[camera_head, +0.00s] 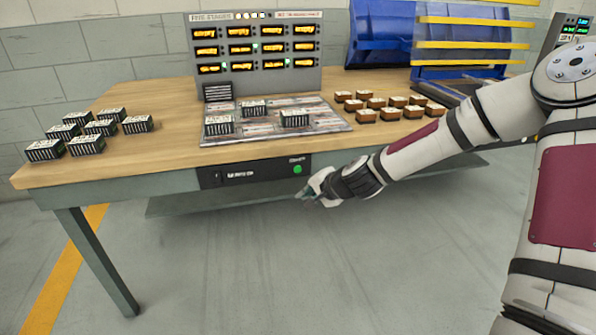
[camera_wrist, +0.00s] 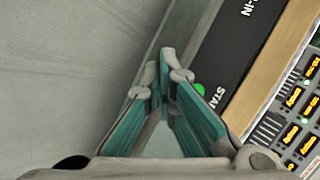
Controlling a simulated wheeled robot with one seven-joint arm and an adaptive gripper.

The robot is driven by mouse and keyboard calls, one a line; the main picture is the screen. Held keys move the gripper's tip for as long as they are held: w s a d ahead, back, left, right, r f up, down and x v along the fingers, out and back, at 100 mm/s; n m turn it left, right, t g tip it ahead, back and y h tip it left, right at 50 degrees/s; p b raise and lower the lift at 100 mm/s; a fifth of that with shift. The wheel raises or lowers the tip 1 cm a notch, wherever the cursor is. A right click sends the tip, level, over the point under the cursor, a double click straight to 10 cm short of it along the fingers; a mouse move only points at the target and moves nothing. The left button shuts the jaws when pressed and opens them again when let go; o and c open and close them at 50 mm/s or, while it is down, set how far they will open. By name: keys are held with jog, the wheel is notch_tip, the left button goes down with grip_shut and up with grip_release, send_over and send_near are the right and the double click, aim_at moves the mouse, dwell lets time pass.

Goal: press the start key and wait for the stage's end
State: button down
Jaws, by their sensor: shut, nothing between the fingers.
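The green start key (camera_head: 297,169) sits at the right end of a black control strip (camera_head: 240,172) on the table's front edge. In the wrist view the green key (camera_wrist: 198,90) shows beside the word START, partly covered by my finger. My gripper (camera_head: 306,194) is shut and empty, just in front of and slightly below the key. In the wrist view my gripper's fingertips (camera_wrist: 172,62) meet close to the strip; I cannot tell whether they touch it. The stage board (camera_head: 255,50) stands upright at the back with rows of lit orange displays, several reading "empty".
A grey tray (camera_head: 275,133) on the wooden table (camera_head: 180,150) holds several dark carriers. More dark carriers (camera_head: 100,127) stand at the left, and several small brown blocks (camera_head: 390,105) at the right. Blue bins (camera_head: 380,35) stand behind. The floor in front is clear.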

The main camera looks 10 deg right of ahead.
jog(key=w, duration=0.8)
jog(key=shift+w, duration=0.25)
dwell(1.3)
jog(key=shift+w, duration=0.25)
jog(key=shift+w, duration=0.4)
dwell(0.8)
jog(key=shift+s, duration=0.8)
jog(key=shift+s, duration=0.1)
jog(key=shift+s+b, duration=0.6)
jog(key=shift+s, duration=1.8)
